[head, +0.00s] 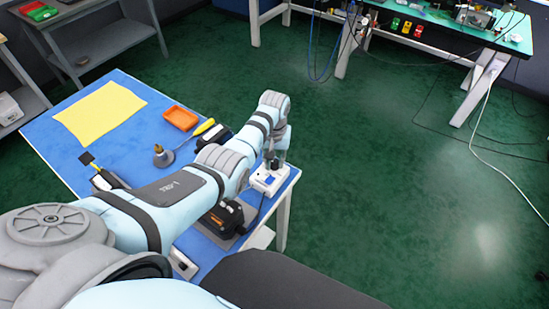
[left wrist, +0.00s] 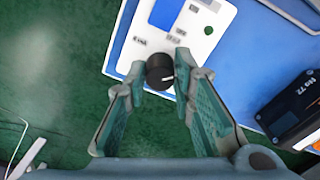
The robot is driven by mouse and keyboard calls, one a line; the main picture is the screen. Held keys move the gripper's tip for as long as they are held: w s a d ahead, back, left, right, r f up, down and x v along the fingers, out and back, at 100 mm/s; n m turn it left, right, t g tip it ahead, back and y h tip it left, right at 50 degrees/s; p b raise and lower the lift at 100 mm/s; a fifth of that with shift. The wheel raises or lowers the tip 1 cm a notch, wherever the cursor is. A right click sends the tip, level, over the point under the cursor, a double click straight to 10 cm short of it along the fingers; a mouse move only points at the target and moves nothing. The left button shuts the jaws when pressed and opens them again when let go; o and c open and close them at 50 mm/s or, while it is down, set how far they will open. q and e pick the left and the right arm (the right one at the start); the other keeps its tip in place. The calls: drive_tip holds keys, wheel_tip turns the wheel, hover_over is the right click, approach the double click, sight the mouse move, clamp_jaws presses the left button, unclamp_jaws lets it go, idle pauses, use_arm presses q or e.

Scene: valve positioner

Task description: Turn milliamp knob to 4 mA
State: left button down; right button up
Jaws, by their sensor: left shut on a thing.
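The milliamp knob (left wrist: 160,72) is a round black dial with a white pointer line, on a white box (left wrist: 125,57) with a blue screen. Small labels are printed around the knob, too blurred to read surely. The pointer line points to the right in the left wrist view. My left gripper (left wrist: 161,68) has a finger on each side of the knob and is shut on it. In the head view the white box (head: 265,184) sits at the right corner of the blue table, with my left gripper (head: 271,164) above it. My right gripper is out of view.
A black device (left wrist: 292,108) lies beside the white box. The blue table (head: 60,152) also holds a yellow sheet (head: 98,113), an orange tray (head: 180,118) and a yellow-handled tool (head: 204,127). Green floor lies open beyond the table's right edge.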

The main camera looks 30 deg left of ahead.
use_arm(q)
drive_tip(key=n+p, duration=0.1)
drive_tip(key=n, duration=0.3)
drive_tip(key=shift+r+n, duration=0.1)
drive_tip(key=shift+n, duration=0.2)
drive_tip(key=n+p, duration=0.1)
drive_tip(key=n, duration=0.4)
drive_tip(key=shift+w, duration=0.1)
drive_tip(key=n, duration=0.6)
drive_tip(key=shift+n+p, duration=0.4)
drive_tip(key=n, duration=0.5)
drive_tip(key=shift+n, duration=0.3)
drive_tip(key=c, duration=1.3)
unclamp_jaws()
drive_tip(key=shift+a, duration=0.1)
drive_tip(key=shift+c, duration=0.2)
drive_tip(key=shift+r, duration=0.2)
wheel_tip(320, 180, up, 11)
drive_tip(key=shift+r, duration=0.2)
